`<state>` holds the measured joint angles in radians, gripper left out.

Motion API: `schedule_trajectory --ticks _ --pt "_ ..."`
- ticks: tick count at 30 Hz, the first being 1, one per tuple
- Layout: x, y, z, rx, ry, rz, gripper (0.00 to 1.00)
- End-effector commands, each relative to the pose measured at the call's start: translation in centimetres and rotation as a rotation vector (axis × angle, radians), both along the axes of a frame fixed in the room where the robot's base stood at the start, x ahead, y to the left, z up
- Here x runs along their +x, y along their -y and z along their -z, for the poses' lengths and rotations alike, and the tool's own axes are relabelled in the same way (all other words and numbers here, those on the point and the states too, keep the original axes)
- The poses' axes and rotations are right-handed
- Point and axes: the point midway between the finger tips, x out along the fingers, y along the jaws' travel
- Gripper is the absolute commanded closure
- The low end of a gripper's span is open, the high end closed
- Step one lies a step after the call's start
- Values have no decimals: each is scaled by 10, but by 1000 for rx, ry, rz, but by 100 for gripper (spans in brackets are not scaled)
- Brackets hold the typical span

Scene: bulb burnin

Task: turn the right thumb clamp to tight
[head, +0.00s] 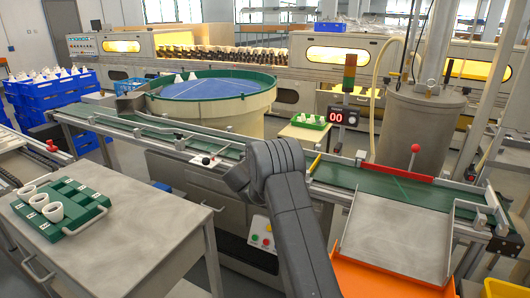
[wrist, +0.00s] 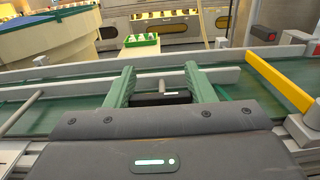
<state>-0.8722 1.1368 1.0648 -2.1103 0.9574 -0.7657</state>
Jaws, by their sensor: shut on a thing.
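In the wrist view, the two green fingers of my gripper (wrist: 161,72) reach over the near rail of the green conveyor. Between them is a small dark part with a grey pin, which I take as the right thumb clamp (wrist: 161,98). My gripper is shut on it. The fingers and the gripper body hide most of the clamp, so its tightness cannot be told. In the head view, my arm hides the gripper and this clamp. Another small fitting with a dark knob (head: 206,161) stands on the conveyor's near side to the left.
A yellow bar (wrist: 280,82) crosses the belt right of my gripper. Behind are a round blue-topped table (head: 215,88), a green tray (head: 309,121) and a red counter display (head: 343,117). A grey bench (head: 150,225) stands left, and a metal chute (head: 395,242) right.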

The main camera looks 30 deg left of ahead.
Motion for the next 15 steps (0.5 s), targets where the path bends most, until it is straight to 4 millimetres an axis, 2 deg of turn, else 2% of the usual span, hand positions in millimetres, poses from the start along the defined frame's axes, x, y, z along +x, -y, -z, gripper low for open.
schedule_trajectory --ticks 6,7,9,10,15 --pt "0 0 -1 1 2 0 74" --pt "0 0 -1 1 2 0 47" --pt "0 0 -1 1 2 0 33" --pt "0 0 -1 1 2 -1 29" --pt "0 0 0 0 1 -1 29"
